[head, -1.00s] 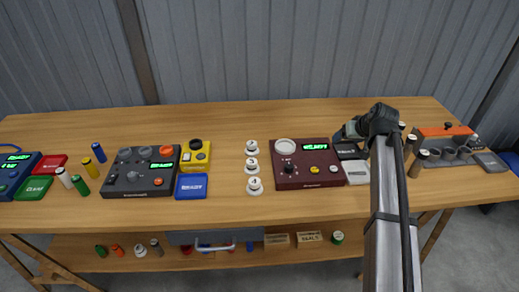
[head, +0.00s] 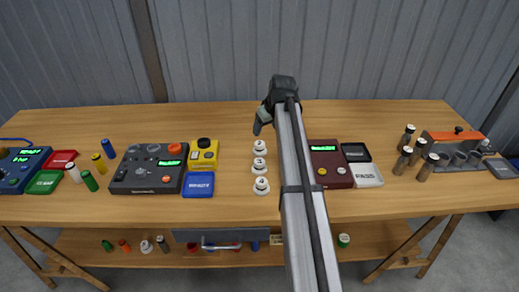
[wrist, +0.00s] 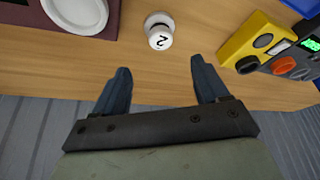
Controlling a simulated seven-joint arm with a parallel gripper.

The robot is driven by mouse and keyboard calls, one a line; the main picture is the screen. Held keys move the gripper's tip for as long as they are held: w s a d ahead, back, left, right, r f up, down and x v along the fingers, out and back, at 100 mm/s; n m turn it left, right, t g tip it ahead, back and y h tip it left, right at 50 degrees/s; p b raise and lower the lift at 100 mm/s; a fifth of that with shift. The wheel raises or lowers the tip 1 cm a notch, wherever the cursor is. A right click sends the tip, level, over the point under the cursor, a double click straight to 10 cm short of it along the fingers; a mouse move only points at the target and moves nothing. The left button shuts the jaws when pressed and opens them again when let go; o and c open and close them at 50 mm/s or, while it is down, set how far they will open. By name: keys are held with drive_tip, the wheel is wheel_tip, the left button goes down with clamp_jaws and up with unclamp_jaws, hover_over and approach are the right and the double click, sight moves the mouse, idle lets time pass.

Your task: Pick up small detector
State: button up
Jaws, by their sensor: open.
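Three white round knob-like pieces with numbers stand in a column near the middle of the table in the head view: the far one (head: 260,146), the middle one (head: 259,164) and the near one (head: 261,186). No label names any of them as the small detector. In the wrist view one white piece (wrist: 159,30) marked 2 stands ahead of the fingers, midway between their lines and apart from them. My gripper (wrist: 160,84) is open and empty. In the head view my gripper (head: 264,118) hangs just behind the far piece.
A yellow device (head: 203,155) and dark control box (head: 148,168) lie left of the pieces. A maroon box (head: 330,165), partly hidden by my arm, lies right. Its white disc (wrist: 78,12) shows in the wrist view. Bare wood surrounds the pieces; corrugated wall (head: 360,50) stands behind.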

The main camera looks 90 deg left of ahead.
sight(259, 143)
drive_tip(key=x, duration=1.2)
drive_tip(key=shift+s+a+f, duration=0.15)
drive_tip(key=shift+a, duration=0.05)
drive_tip(key=shift+c, duration=0.5)
drive_tip(key=c, duration=0.8)
